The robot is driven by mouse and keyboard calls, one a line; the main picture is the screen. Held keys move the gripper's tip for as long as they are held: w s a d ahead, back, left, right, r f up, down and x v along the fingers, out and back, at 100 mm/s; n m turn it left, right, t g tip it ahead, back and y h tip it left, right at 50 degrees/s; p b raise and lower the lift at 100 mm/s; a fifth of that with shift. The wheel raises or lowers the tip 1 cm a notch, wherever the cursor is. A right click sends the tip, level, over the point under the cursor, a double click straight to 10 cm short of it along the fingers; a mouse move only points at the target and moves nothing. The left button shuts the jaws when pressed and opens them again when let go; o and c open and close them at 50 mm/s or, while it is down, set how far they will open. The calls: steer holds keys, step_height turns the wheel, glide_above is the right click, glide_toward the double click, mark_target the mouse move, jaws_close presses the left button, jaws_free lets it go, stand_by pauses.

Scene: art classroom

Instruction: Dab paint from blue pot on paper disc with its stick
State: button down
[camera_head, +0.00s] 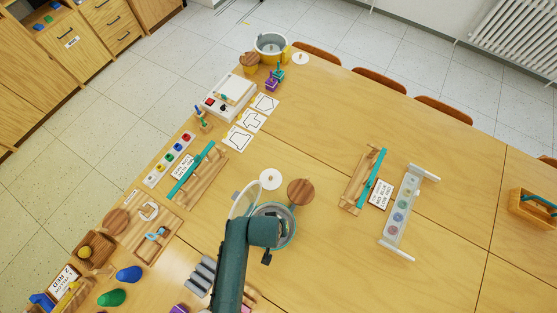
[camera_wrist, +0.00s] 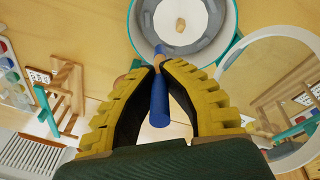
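My gripper (camera_wrist: 162,68) is shut on a stick (camera_wrist: 160,100) with a blue handle, a wooden band and a blue far end. The far end overlaps the teal rim of a round grey bowl (camera_wrist: 142,22) in the wrist view; whether it touches is unclear. A pale disc (camera_wrist: 166,14) with a wooden knob lies in the bowl. A white tray (camera_head: 152,180) of coloured paint pots stands at left; I cannot tell which pot the stick came from.
A round tilted panel (camera_wrist: 272,58) stands beside the bowl. A loose white disc (camera_head: 270,178) and a round wooden piece (camera_head: 300,191) lie near it. A clear rack (camera_head: 407,200) of pots stands at right. Grey blocks (camera_head: 200,275) lie at front left.

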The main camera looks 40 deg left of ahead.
steer(key=shift+s+f+b+x, duration=0.1)
steer(key=shift+s+b+x, duration=0.25)
steer(key=shift+b+x, duration=1.25)
steer(key=shift+s+f+b+x, duration=0.1)
steer(key=shift+s+b+x, duration=0.25)
steer(key=shift+b+x, duration=1.15)
steer(key=shift+s+b+x, duration=0.35)
steer(key=shift+b+x, duration=0.85)
steer(key=shift+x, duration=0.75)
steer(key=shift+d+f, duration=0.15)
steer(key=shift+f, duration=0.4)
steer(key=shift+r, duration=0.1)
steer(key=p+v, duration=0.3)
steer(key=w+p+v, duration=0.1)
steer(key=p+v, duration=0.2)
steer(key=w+p+v, duration=0.1)
steer(key=p+v, duration=0.2)
steer(key=p, duration=0.1)
steer(key=shift+s+r, duration=0.1)
steer(key=shift+r, duration=0.45)
